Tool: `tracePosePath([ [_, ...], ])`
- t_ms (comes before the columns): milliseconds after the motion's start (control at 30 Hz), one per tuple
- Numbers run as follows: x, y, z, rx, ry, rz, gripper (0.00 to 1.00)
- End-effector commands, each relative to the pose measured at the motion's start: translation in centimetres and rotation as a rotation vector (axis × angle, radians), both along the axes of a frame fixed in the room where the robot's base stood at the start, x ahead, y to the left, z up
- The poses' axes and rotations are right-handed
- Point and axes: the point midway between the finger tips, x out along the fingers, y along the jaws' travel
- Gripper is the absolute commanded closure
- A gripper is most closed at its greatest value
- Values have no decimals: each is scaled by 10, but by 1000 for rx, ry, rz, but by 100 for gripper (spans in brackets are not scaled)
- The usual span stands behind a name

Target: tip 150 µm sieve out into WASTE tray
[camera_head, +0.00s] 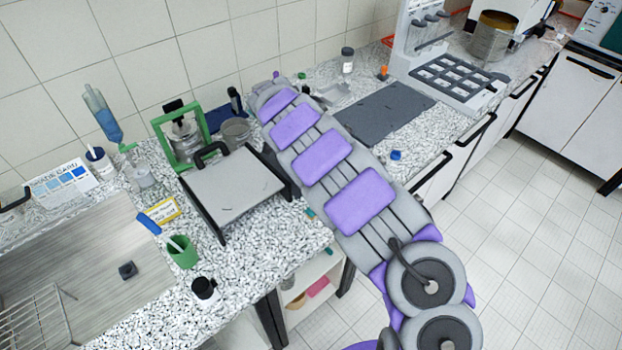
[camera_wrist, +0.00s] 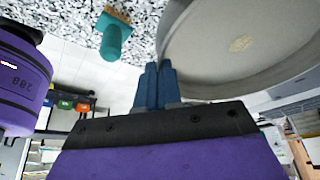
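A round grey metal sieve (camera_wrist: 212,68) fills the upper right of the wrist view, with a small tan patch of grains on its mesh. No size marking on it is readable. My gripper (camera_wrist: 158,66) shows its two blue fingers nearly together at the sieve's left rim; they appear shut on that rim, though the contact is partly hidden. In the head view my arm hides the gripper.
A brush with a teal handle (camera_wrist: 112,42) lies on the speckled counter. A green frame (camera_head: 160,137) with a metal pot, a round metal pan (camera_head: 236,132) and a grey platform (camera_head: 232,188) stand left of my arm. A dark mat (camera_head: 384,112) lies to the right.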

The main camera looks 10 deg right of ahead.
Motion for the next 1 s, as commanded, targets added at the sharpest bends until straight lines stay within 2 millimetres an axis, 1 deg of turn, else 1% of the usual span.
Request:
tracePosePath([
  [33,0,-1,-10,1,-1,-28,100],
  [100,-1,-3,-20,3,-3,-61,100],
  [233,-3,-4,-28,7,-5,-91,100],
  [400,-5,2,-27,20,-8,-93,100],
  [567,-7,3,-24,53,-20,-91,100],
  [1000,-10,-14,-18,164,-56,-92,100],
])
